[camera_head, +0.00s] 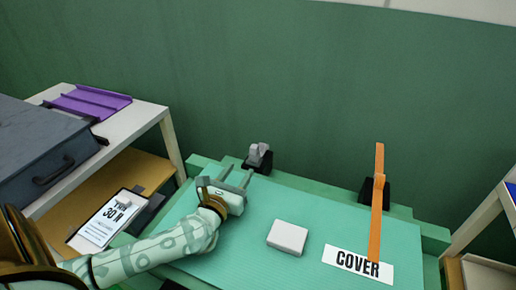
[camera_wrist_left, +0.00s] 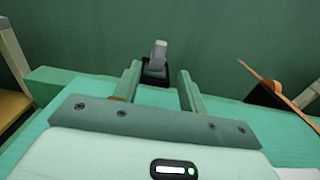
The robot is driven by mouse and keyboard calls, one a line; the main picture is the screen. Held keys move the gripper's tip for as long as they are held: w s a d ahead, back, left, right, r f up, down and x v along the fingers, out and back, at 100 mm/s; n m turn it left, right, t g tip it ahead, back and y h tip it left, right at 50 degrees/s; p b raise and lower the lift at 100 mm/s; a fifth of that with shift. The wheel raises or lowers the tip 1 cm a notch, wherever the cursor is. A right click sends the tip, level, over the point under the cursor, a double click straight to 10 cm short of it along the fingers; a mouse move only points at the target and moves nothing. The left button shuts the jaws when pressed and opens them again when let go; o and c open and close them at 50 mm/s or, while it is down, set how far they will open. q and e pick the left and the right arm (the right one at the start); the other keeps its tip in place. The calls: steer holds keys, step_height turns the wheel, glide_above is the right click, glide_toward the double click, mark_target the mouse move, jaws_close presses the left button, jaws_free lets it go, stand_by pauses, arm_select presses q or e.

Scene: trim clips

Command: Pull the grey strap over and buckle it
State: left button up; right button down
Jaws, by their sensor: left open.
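A short grey strap piece (camera_head: 258,151) stands up from a black mount (camera_head: 259,166) at the back edge of the green table. In the left wrist view the grey piece (camera_wrist_left: 158,54) appears between and beyond my fingertips, with its black mount (camera_wrist_left: 155,74) below. My left gripper (camera_head: 238,174) is open and empty, pointing at the mount from the front left, apart from the strap as far as I can tell. An orange strap (camera_head: 379,190) stands tall at a second black mount (camera_head: 366,190) on the right. No buckle is clearly recognisable. My right gripper is not in view.
A pale block (camera_head: 288,235) lies mid-table, and a white COVER label (camera_head: 358,264) lies at the front right beside the orange strap. A side shelf (camera_head: 150,116) at left holds a purple tray (camera_head: 92,102) and a dark case (camera_head: 40,140). The table between the mounts is clear.

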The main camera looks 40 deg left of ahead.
mark_target(256, 146)
arm_select(q)
steer(key=b+x, duration=0.1)
steer(key=x, duration=0.5)
steer(key=b+x, duration=0.2)
steer(key=x, duration=0.3)
steer(key=shift+w+f, duration=0.2)
steer(key=shift+w, duration=0.15)
steer(key=shift+w+a+r+b, duration=0.15)
steer(key=shift+w+b, duration=0.2)
steer(key=shift+w, duration=0.25)
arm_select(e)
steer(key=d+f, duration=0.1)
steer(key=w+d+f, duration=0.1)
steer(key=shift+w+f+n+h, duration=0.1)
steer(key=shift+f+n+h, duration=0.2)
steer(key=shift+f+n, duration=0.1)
arm_select(q)
jaws_close()
